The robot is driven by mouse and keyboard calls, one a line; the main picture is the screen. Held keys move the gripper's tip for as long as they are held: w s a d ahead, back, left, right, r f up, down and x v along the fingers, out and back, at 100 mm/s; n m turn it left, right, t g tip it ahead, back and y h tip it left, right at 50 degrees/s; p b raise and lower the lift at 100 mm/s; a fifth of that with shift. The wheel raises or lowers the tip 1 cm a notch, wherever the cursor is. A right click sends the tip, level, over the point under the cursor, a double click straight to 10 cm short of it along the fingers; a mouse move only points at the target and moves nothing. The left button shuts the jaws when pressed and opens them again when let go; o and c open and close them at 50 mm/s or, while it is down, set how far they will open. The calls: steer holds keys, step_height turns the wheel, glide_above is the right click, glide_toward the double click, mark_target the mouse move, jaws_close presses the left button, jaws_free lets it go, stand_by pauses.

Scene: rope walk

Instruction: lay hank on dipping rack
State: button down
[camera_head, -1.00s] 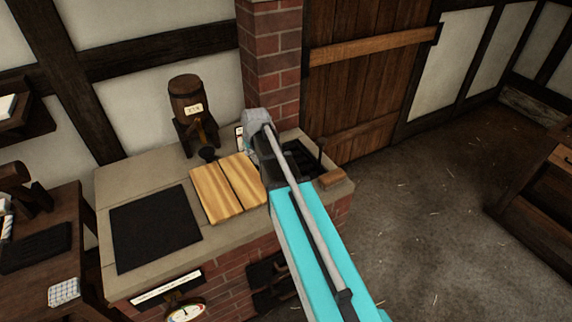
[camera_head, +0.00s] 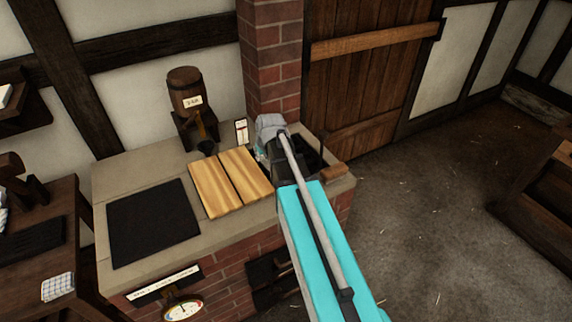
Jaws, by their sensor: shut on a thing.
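My arm reaches from the lower right over the brick-and-stone counter (camera_head: 140,172). Its grey wrist end is at the counter's back right, in front of the brick pillar. No hank shows in the view. I cannot tell for sure which thing is the dipping rack. A pale wooden slatted board (camera_head: 222,184) lies on the counter, left of my wrist. A dark open pan or well (camera_head: 314,152) is partly hidden behind my arm.
A small wooden keg (camera_head: 187,90) with a label stands on a stand at the back. A black mat (camera_head: 153,222) lies at the counter's left. A small white card (camera_head: 241,131) stands by the pillar. A dial gauge (camera_head: 184,309) is on the front. The floor at right is clear.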

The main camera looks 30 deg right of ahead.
stand_by(0.3)
steer(key=w+d+f+b, duration=0.8)
steer(key=d, duration=0.1)
steer(key=shift+w+d+f, duration=0.1)
steer(key=shift+d+f, duration=0.05)
steer(key=shift+w+d+f+b, duration=0.25)
steer(key=shift+d+f+b, duration=0.1)
steer(key=shift+f+b, duration=0.1)
steer(key=shift+r, duration=0.1)
steer(key=shift+w+d+f+b, duration=0.3)
steer(key=shift+w+f+b, duration=0.05)
steer(key=shift+f+b, duration=1.65)
steer(key=shift+f, duration=0.05)
